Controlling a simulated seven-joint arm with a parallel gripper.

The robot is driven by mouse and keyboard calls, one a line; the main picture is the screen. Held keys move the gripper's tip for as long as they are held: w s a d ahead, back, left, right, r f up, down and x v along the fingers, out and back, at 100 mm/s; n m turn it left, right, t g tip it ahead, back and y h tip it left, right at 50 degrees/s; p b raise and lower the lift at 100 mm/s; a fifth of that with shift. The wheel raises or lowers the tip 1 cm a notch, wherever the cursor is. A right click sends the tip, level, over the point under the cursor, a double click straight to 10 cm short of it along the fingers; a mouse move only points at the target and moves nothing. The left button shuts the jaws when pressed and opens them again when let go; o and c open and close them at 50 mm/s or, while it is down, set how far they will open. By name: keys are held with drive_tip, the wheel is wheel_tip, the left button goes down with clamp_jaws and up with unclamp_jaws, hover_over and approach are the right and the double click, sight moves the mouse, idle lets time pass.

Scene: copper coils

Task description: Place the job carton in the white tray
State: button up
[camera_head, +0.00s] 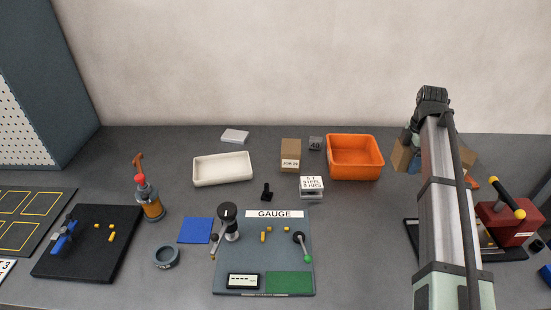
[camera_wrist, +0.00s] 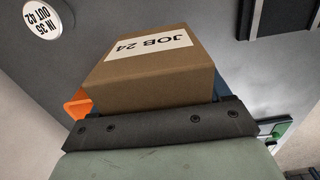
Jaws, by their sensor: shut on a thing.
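A brown carton (camera_wrist: 150,75) labelled JOB 24 fills the middle of the wrist view. My gripper (camera_wrist: 155,108) is shut on it; a bit of blue finger shows at its right side. In the head view, brown carton surface (camera_head: 400,157) shows beside my arm at the right, mostly hidden by the arm. The white tray (camera_head: 222,181) lies at the back left of centre, empty, well to the left of my gripper. Another brown carton (camera_head: 291,149), whose label seems to read JOB 25, stands on the table right of the tray.
An orange bin (camera_head: 355,172) stands between the JOB 25 carton and my arm. A labelled steel block (camera_head: 312,186) and a small black stand (camera_head: 267,192) are in front.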

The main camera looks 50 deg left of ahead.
drive_tip(key=s+a, duration=0.3)
drive_tip(key=a, duration=0.4)
drive_tip(key=s+a, duration=0.3)
drive_tip(key=a, duration=0.5)
hover_over(223, 170)
drive_tip(key=shift+s+f, duration=0.15)
drive_tip(key=shift+f, duration=4.55)
drive_tip(key=shift+d+f, duration=0.1)
drive_tip(key=shift+f, duration=0.05)
drive_tip(key=o, duration=1.1)
drive_tip(key=shift+o, duration=0.2)
wheel_tip(223, 170, up, 12)
